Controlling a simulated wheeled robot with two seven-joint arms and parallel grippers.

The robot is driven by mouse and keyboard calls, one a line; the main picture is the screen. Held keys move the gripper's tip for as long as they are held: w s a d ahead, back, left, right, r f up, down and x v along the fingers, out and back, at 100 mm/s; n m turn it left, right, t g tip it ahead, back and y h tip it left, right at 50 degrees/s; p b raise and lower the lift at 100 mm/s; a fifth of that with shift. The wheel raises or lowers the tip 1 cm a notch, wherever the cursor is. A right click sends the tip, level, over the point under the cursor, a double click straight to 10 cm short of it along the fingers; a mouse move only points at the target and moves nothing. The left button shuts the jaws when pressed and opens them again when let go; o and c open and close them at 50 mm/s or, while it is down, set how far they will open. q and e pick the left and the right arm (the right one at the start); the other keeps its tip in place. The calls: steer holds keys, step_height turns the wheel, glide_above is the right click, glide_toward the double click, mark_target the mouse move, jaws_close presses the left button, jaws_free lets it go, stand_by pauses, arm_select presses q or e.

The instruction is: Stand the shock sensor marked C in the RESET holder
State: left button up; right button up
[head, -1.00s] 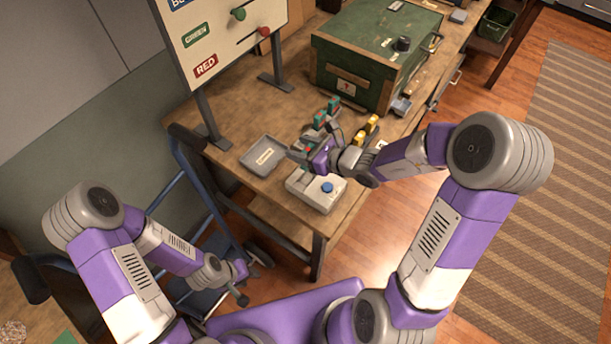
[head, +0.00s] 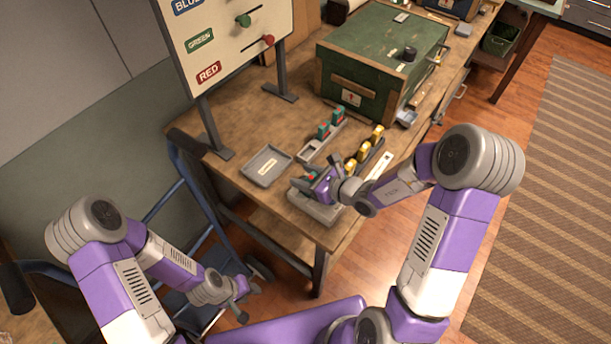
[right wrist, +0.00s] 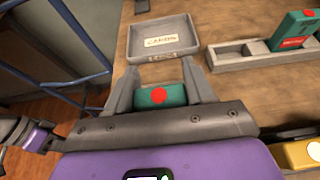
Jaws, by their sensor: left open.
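My right gripper (head: 314,180) is shut on a teal shock sensor (right wrist: 160,97) with a red dot on its end, held between the fingers in the right wrist view. Its letter cannot be read. The gripper is over the grey device (head: 318,212) at the table's front edge and hides most of its top; contact cannot be told. A grey holder (head: 311,152) behind it has two teal sensors (head: 330,124) standing in it and an empty slot at its near end. No RESET marking is readable. My left gripper (head: 242,301) is open and empty, low beside the table.
A grey labelled tray (head: 266,183) lies left of the holder. Yellow sensors (head: 364,150) stand in a dark holder on the right. A green chest (head: 360,85) and a board with coloured knobs (head: 205,45) stand behind. Bare tabletop lies between tray and board.

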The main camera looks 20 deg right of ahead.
steer(key=o, duration=0.4)
steer(key=shift+o, duration=0.2)
steer(key=shift+r, duration=0.15)
steer(key=shift+s+d+r+p, duration=0.1)
steer(key=shift+d+r+p, duration=0.05)
steer(key=shift+p, duration=0.2)
steer(key=p+v, duration=0.2)
steer(key=v, duration=0.9)
steer(key=shift+s+d+r, duration=0.1)
steer(key=shift+s+r, duration=0.05)
steer(key=shift+s, duration=0.1)
